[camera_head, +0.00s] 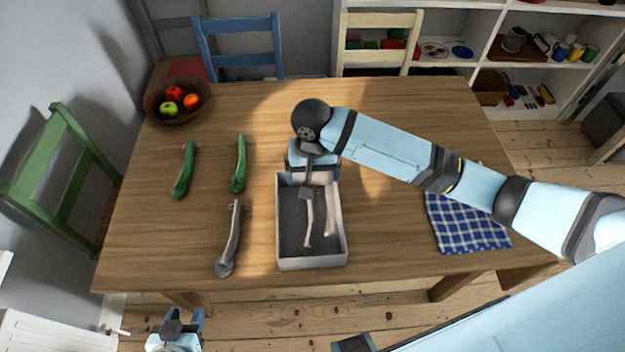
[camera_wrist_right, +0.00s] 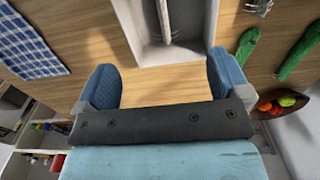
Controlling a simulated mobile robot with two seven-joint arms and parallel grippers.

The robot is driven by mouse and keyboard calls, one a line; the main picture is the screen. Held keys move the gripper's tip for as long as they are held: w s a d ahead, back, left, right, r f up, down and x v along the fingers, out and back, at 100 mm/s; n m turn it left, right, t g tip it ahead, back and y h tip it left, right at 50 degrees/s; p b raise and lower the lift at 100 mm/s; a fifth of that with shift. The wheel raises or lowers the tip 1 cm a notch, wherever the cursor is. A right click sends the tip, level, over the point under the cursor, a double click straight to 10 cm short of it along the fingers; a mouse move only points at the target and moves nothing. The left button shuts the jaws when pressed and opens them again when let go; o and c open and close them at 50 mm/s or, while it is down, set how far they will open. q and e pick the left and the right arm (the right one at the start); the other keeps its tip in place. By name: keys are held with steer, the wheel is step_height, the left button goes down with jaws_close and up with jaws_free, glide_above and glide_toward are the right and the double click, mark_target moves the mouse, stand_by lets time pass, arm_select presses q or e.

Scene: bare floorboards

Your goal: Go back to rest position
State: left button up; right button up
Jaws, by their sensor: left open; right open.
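My right gripper (camera_head: 310,172) is at the far end of a grey-white open box (camera_head: 312,263) on the table. In the right wrist view its two blue fingers (camera_wrist_right: 164,82) are spread, with only bare tabletop seen between them. Two pale, long-handled items (camera_head: 309,222) lie in the box, partly covered by my gripper. My left gripper (camera_head: 176,328) is low at the bottom edge, off the table's front; it is open, and I see nothing held.
Two green long items (camera_head: 184,172) and a grey one (camera_head: 231,240) lie left of the box. A fruit bowl (camera_head: 178,112) stands at the far left corner. A checked blue cloth (camera_head: 466,226) lies right, under my right arm. Chairs (camera_head: 238,50) stand around the table (camera_head: 400,235).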

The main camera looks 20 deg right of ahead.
stand_by(0.6)
steer(key=s+a+f+n+t+y, duration=0.1)
steer(key=s+a+n+t+y, duration=0.15)
steer(key=s, duration=0.85)
steer(key=s+d+r+n+t+h, duration=0.1)
steer(key=s+d+n+h, duration=0.15)
steer(key=s+d, duration=1.05)
steer(key=w+a+f+t+y+p, duration=0.1)
steer(key=w+a+f+t, duration=0.2)
steer(key=f, duration=0.2)
steer(key=w+a+f+n+t+y+p, duration=0.1)
steer(key=w+a+f+t+y, duration=0.1)
steer(key=f, duration=0.4)
steer(key=shift+w+a+t, duration=0.55)
steer(key=shift+a+t, duration=0.15)
steer(key=shift+t, duration=0.55)
